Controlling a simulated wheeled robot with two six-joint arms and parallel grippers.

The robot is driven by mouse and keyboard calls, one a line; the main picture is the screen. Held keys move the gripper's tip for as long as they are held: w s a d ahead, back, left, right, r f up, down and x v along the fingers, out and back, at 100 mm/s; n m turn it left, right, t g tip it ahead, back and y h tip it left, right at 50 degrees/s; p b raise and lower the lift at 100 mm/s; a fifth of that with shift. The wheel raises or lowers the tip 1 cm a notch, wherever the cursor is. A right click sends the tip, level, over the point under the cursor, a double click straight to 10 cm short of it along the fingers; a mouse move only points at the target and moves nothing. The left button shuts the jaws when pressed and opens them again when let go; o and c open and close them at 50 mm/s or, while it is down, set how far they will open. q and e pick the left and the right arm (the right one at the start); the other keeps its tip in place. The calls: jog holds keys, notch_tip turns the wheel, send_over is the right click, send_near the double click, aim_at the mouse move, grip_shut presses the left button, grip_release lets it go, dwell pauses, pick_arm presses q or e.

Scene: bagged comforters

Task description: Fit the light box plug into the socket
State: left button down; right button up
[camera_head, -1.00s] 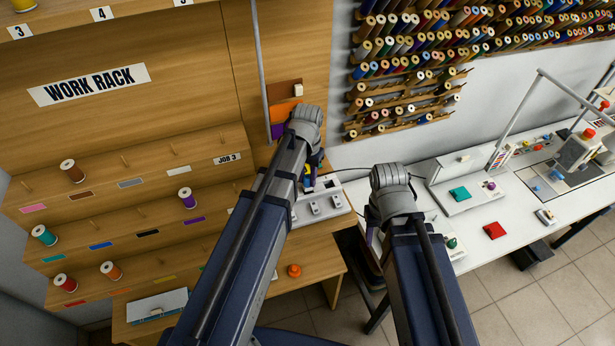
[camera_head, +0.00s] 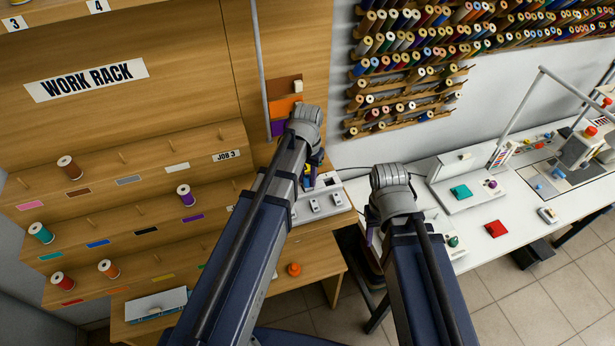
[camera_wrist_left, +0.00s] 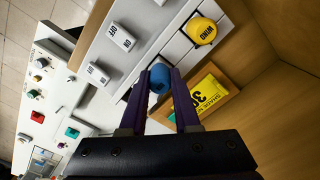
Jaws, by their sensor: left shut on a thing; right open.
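My left gripper (camera_wrist_left: 160,82) is shut on a blue, round-ended thing (camera_wrist_left: 160,74). In the left wrist view it is over a pale switch panel (camera_wrist_left: 130,62), beside a yellow WIND knob (camera_wrist_left: 201,30). I cannot tell whether it touches the panel or whether the blue thing is the plug. In the head view the left gripper (camera_head: 310,180) is at the panel (camera_head: 335,199), mostly hidden by its own wrist. My right gripper (camera_head: 372,240) is open, low beside the white table, largely hidden behind its wrist. I cannot make out a socket or plug prongs.
A wooden work rack (camera_head: 120,185) with several spools stands left. The white table (camera_head: 520,215) at right holds a white box (camera_head: 447,178), a red patch (camera_head: 497,229) and a machine. A dark cable runs behind.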

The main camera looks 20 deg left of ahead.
pick_arm(q)
jog(key=shift+f+b, duration=0.5)
grip_release()
dwell(0.8)
jog(key=shift+r, duration=0.15)
jog(key=shift+r+p, duration=3.4)
jog(key=shift+p, duration=0.2)
jog(key=shift+r, duration=0.1)
notch_tip(320, 180, up, 8)
jog(key=p, duration=0.7)
jog(key=shift+f+p, duration=0.2)
jog(key=shift+p, duration=0.15)
jog(key=shift+f, duration=0.1)
